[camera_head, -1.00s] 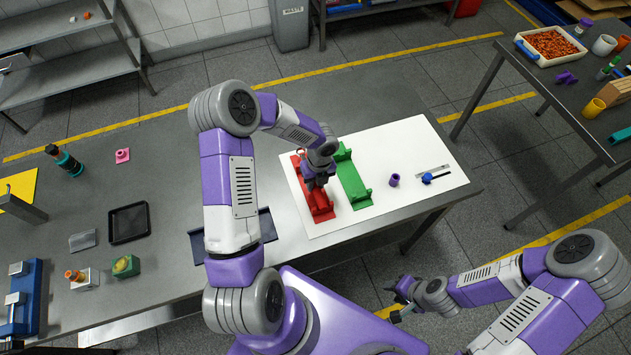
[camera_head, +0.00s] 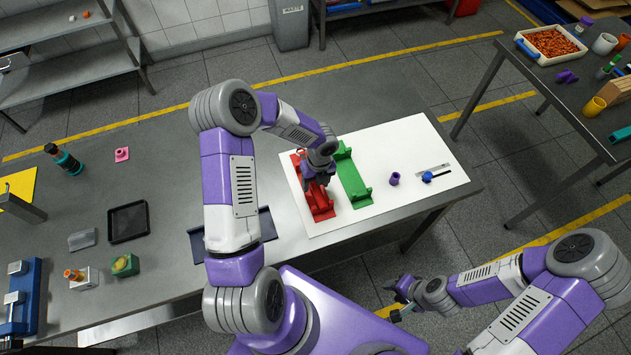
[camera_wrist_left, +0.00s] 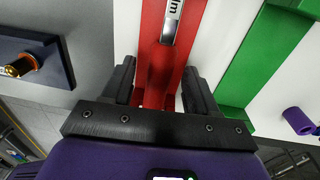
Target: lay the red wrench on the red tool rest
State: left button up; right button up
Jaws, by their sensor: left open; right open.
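The red tool rest (camera_head: 322,208) lies on the white mat, left of the green tool rest (camera_head: 355,185). My left gripper (camera_head: 317,182) is low over the red rest and hides its middle. In the left wrist view the red rest (camera_wrist_left: 188,22) runs between the open fingers of that gripper (camera_wrist_left: 158,98). A silver strip with dark lettering (camera_wrist_left: 172,20), seemingly part of the red wrench, lies along the rest. Red on red makes the rest of the wrench hard to tell apart. My right gripper (camera_head: 398,302) is open and apart, off the table's front edge.
The white mat (camera_head: 400,150) also holds a purple cylinder (camera_head: 394,179) and a blue-ended tool (camera_head: 428,177). A dark blue tray (camera_head: 265,226) is left of the mat. A black tray (camera_head: 128,222) and several small parts stand further left.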

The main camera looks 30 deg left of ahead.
pick_arm(q)
jog(key=r, duration=0.7)
jog(key=shift+w+d+r+p, duration=0.2)
jog(key=shift+w+r+p, duration=0.05)
jog(key=shift+r+p, duration=0.1)
jog(key=shift+f, duration=0.1)
